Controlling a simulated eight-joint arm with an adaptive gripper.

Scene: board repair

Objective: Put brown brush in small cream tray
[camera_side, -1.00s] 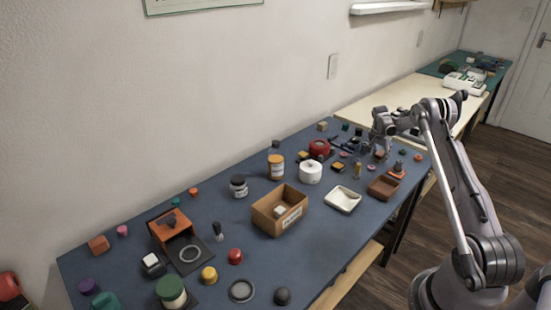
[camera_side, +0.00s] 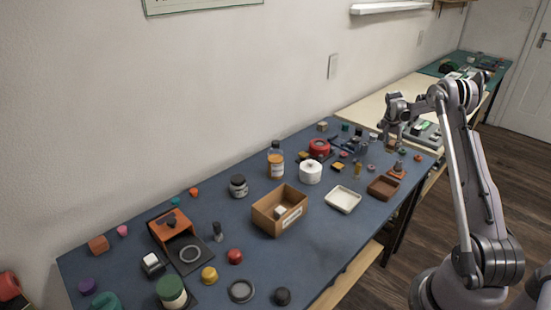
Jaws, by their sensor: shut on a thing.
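The small cream tray (camera_side: 342,200) lies on the blue bench mat, near its front edge, and looks empty. My gripper (camera_side: 392,143) is over the far right part of the bench, behind and to the right of the tray and clear of it. It is shut on a small brownish thing (camera_side: 391,149), which I take to be the brown brush; it is too small and partly hidden to tell its shape well.
A brown tray (camera_side: 383,188) sits just right of the cream tray. A white pot (camera_side: 310,172), a red round thing (camera_side: 319,148) and a cardboard box (camera_side: 279,224) stand nearby. Several small parts lie below my gripper.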

